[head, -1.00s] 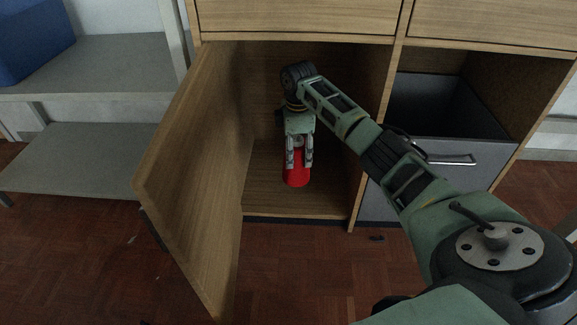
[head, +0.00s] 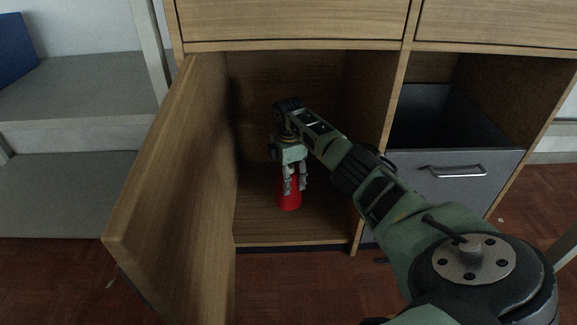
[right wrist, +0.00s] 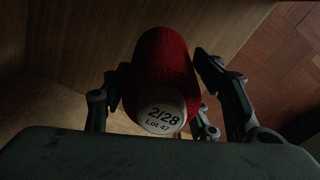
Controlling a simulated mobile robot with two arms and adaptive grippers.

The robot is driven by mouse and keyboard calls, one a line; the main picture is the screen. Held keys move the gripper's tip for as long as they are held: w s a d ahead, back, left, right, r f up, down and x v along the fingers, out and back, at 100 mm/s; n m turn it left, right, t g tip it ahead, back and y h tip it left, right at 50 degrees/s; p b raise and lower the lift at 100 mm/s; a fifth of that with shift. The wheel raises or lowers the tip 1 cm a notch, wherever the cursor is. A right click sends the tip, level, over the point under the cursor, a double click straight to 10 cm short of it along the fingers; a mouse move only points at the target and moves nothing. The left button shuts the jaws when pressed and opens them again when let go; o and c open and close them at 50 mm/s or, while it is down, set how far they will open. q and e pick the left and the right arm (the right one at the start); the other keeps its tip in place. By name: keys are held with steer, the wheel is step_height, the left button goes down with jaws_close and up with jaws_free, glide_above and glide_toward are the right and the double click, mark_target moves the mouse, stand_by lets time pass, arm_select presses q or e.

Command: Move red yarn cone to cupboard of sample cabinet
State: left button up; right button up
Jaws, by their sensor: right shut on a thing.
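The red yarn cone (head: 289,198) is inside the open cupboard (head: 325,221) of the wooden sample cabinet, upright, at or just above its floor; I cannot tell whether it touches. My right gripper (head: 295,186) reaches in from above and is shut on the cone. In the right wrist view the cone (right wrist: 165,75) sits between the fingers, and its pale end reads "2/28 Lot 47". The upper part of the cone is partly hidden by the fingers in the head view. My left gripper is not in view.
The cupboard door (head: 170,185) stands open on the left. A grey drawer (head: 455,178) with a metal handle is right of the cupboard, past a wooden divider. Drawer fronts (head: 290,20) lie above. Grey shelves (head: 80,90) with a blue object (head: 14,50) stand at left.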

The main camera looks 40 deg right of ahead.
mark_target(293, 201)
step_height(293, 201, down, 3)
steer(key=shift+r+b, duration=0.1)
steer(key=shift+b, duration=0.6)
steer(key=o, duration=1.3)
